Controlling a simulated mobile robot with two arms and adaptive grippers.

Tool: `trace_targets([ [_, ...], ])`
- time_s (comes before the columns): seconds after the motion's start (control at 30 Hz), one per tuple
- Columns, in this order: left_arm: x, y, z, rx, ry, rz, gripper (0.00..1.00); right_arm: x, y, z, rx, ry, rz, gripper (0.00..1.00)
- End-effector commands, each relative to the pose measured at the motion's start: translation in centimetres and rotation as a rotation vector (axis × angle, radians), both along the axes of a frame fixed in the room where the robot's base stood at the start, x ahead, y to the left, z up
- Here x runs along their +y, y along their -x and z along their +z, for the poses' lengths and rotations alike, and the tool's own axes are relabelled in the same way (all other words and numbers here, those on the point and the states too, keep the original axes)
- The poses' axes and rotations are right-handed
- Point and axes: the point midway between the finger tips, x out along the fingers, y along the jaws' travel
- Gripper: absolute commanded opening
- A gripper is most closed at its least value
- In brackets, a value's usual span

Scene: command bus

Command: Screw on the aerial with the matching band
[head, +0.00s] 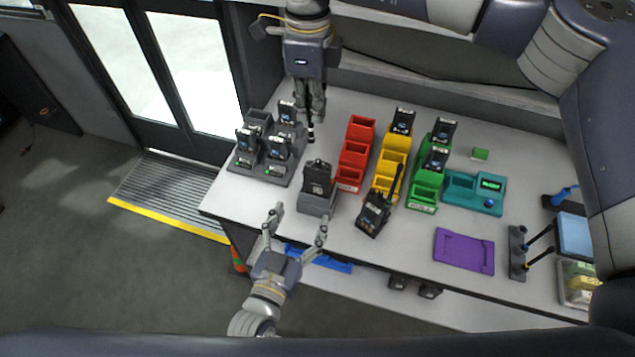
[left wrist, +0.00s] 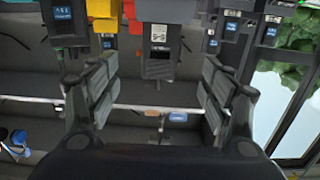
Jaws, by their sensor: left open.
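A dark radio (head: 318,176) stands upright in a grey holder (head: 316,203) near the table's front edge; no aerial shows on it. My left gripper (head: 296,222) is open and empty, just in front of the holder, fingers pointing towards it. In the left wrist view, the grey holder (left wrist: 158,63) shows between the open fingers. My right gripper (head: 310,108) is above the back left of the table, fingers together on a thin black aerial (head: 311,134) that hangs down with a pale band. The radio's band colour is too small to tell.
A grey charger rack (head: 240,162) with several radios stands left. Red (head: 350,172), yellow (head: 388,187) and green (head: 422,190) bins stand right of the holder. A radio with an aerial (head: 373,215), a purple tray (head: 464,252) and an aerial stand (head: 517,252) are further right.

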Motion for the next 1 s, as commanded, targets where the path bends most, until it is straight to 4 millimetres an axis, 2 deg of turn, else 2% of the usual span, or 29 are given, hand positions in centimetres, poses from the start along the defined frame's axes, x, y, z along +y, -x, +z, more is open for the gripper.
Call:
trace_targets([
  [0.03,0.0,0.0,1.1,-0.02,0.008,0.003,0.73,0.3,-0.3,0.3,-0.003,0.001,-0.03,0.0],
  [0.1,0.0,-0.1,2.2,-0.04,0.015,0.006,0.73,0.6,-0.4,0.6,-0.004,0.001,-0.062,0.0],
  [0.2,0.0,-0.1,2.9,-0.054,0.021,0.008,0.73,0.8,-0.6,0.7,-0.005,0.0,-0.084,0.0],
  [0.63,-0.2,-0.7,3.0,-0.055,0.021,0.009,0.73,0.8,-0.5,0.7,-0.005,0.0,-0.084,0.0],
  [0.77,-0.7,-2.3,3.0,-0.058,0.022,0.01,0.73,0.8,-0.5,0.7,-0.005,0.0,-0.083,0.0],
  [1.0,-2.1,-6.6,3.1,-0.057,0.022,0.009,0.73,0.8,-0.6,0.7,-0.005,0.0,-0.083,0.0],
])
